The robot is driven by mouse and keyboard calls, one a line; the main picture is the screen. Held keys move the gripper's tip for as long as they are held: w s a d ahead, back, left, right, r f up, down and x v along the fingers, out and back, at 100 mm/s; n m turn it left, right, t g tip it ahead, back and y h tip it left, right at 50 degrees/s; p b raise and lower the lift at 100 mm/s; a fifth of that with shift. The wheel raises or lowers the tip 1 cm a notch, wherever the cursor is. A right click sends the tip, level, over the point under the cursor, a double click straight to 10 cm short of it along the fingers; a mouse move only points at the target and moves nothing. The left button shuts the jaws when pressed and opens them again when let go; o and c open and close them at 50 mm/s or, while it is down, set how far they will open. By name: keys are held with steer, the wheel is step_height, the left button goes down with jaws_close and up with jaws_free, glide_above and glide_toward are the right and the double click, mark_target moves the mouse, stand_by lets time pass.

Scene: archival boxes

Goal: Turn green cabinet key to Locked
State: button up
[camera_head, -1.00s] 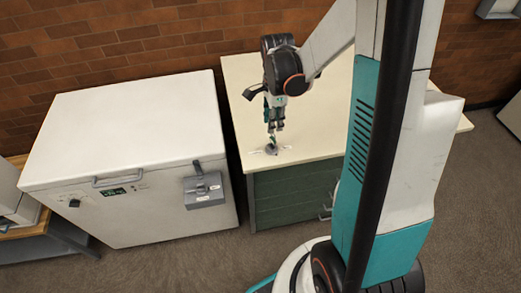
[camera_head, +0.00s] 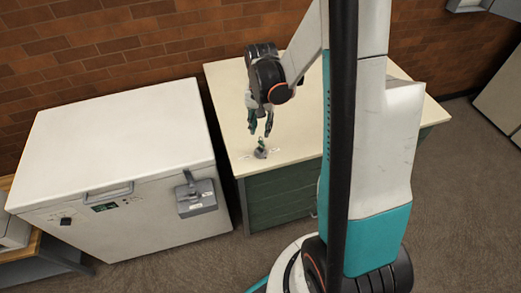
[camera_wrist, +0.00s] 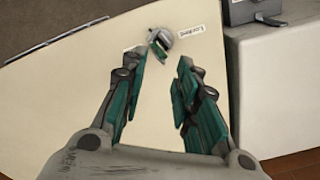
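A small green key (camera_head: 261,144) stands in a round grey lock (camera_head: 261,154) on the cream top of the green cabinet (camera_head: 282,193). In the wrist view the green key (camera_wrist: 157,50) sits against the metallic lock (camera_wrist: 161,36), just beyond my fingertips. A white label (camera_wrist: 191,32) lies right of the lock, too small to read surely. Another label (camera_wrist: 131,48) lies on its left. My gripper (camera_head: 261,132) is above the key, pointing down, with fingers apart. In the wrist view my gripper (camera_wrist: 162,60) is open and empty.
A white chest freezer (camera_head: 125,135) with a grey latch box (camera_head: 196,197) stands left of the cabinet, across a narrow gap. A brick wall (camera_head: 130,40) runs behind both. The cabinet top around the lock is otherwise clear.

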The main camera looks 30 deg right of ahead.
mark_target(261, 141)
steer(key=n+p, duration=0.1)
steer(key=n, duration=0.4)
steer(key=shift+r, duration=0.1)
steer(key=n+p, duration=0.2)
steer(key=n, duration=0.2)
steer(key=shift+n, duration=0.7)
step_height(261, 141, down, 8)
steer(key=b, duration=0.7)
steer(key=shift+c, duration=0.3)
jaws_close()
